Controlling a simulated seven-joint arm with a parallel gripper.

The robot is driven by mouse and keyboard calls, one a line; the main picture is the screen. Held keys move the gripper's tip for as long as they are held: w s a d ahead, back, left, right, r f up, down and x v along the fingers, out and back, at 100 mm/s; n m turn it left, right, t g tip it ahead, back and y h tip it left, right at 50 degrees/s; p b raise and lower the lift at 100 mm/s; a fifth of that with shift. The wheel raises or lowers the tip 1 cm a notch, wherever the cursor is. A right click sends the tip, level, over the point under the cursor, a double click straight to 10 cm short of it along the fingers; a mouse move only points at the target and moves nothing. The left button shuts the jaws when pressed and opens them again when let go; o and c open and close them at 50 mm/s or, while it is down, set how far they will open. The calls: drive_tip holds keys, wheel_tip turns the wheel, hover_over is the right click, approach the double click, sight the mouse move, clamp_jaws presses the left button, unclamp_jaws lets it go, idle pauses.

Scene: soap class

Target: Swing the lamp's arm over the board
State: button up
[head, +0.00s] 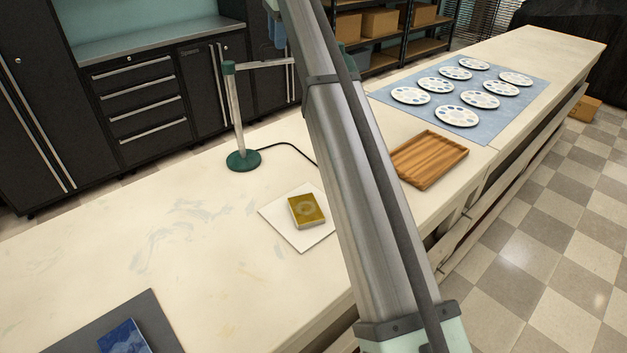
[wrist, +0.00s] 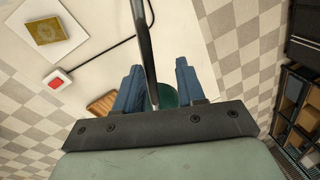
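The lamp has a round green base (head: 243,160), an upright metal post (head: 234,110) and a thin arm (head: 262,65) reaching right from the post top. My own arm hides the far end of the lamp's arm in the head view. The board looks to be the white square (head: 283,233) in front of the lamp, with a yellow soap block (head: 307,210) on it. In the wrist view, my gripper (wrist: 158,66) is open. A metal rod of the lamp (wrist: 142,40) runs between its blue fingers, closer to the left one. I cannot tell whether they touch.
A wooden tray (head: 430,158) lies right of my arm, before a blue mat (head: 385,97) with several white palettes. A red switch (wrist: 57,80) sits beside the board. A dark mat (head: 160,318) with a blue block lies front left. The left bench is mostly clear.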

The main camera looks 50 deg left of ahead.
drive_tip(key=w+a+n, duration=0.1)
drive_tip(key=a+n, duration=0.3)
drive_tip(key=a, duration=0.1)
drive_tip(key=d+r, duration=0.4)
drive_tip(key=r, duration=1)
drive_tip(key=s+d+f+n, duration=0.4)
drive_tip(key=s+d+f, duration=0.1)
drive_tip(key=d+f, duration=0.5)
drive_tip(key=s+d+f+n+y, duration=0.1)
drive_tip(key=s+d+f+n, duration=0.3)
drive_tip(key=d+f, duration=0.7)
drive_tip(key=s+d+f+n+t+y, duration=0.1)
drive_tip(key=s+d+f+n, duration=0.4)
drive_tip(key=d+f, duration=0.5)
drive_tip(key=shift+s+d+f, duration=0.4)
drive_tip(key=shift+s+f, duration=0.5)
drive_tip(key=shift+f, duration=1.4)
